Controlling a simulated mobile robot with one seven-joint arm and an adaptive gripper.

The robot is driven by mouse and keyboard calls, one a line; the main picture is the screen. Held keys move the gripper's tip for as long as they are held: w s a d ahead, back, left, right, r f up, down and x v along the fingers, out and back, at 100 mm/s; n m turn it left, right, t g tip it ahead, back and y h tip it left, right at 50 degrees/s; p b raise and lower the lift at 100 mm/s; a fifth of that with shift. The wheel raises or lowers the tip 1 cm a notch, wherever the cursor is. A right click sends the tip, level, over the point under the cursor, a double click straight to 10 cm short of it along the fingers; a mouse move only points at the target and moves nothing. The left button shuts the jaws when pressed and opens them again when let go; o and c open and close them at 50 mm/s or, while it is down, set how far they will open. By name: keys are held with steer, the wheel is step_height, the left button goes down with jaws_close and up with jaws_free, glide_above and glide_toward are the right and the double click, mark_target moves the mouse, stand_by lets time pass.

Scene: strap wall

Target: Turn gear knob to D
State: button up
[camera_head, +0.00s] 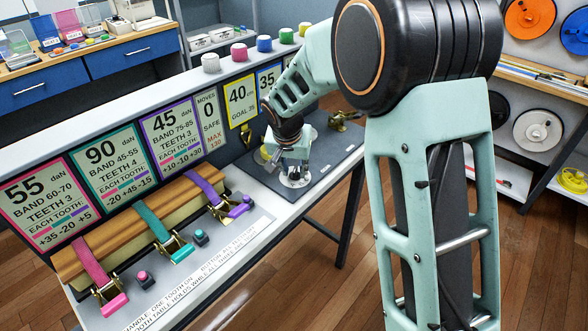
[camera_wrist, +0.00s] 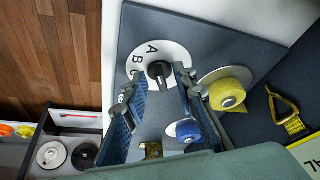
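The gear knob (camera_wrist: 159,71) is a dark handle on a round white dial (camera_wrist: 172,47). The letters A and B show on the dial's upper left; D is not legible, and my left finger partly covers the dial's edge. Which letter the knob points at I cannot tell. My gripper (camera_wrist: 156,80) is open, with one finger on each side of the knob in the wrist view; no clear contact shows. In the head view my gripper (camera_head: 287,160) is over the white dial (camera_head: 297,178), and the knob is hidden beneath it.
The dial's grey panel (camera_wrist: 135,22) also carries a yellow spool (camera_wrist: 227,94) and a blue one (camera_wrist: 184,131), close to my right finger. Straps with ratchets (camera_head: 170,245) cross a wooden beam at the left of the bench.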

steer(key=shift+f, duration=0.1)
steer(key=shift+c, duration=0.2)
jaws_close()
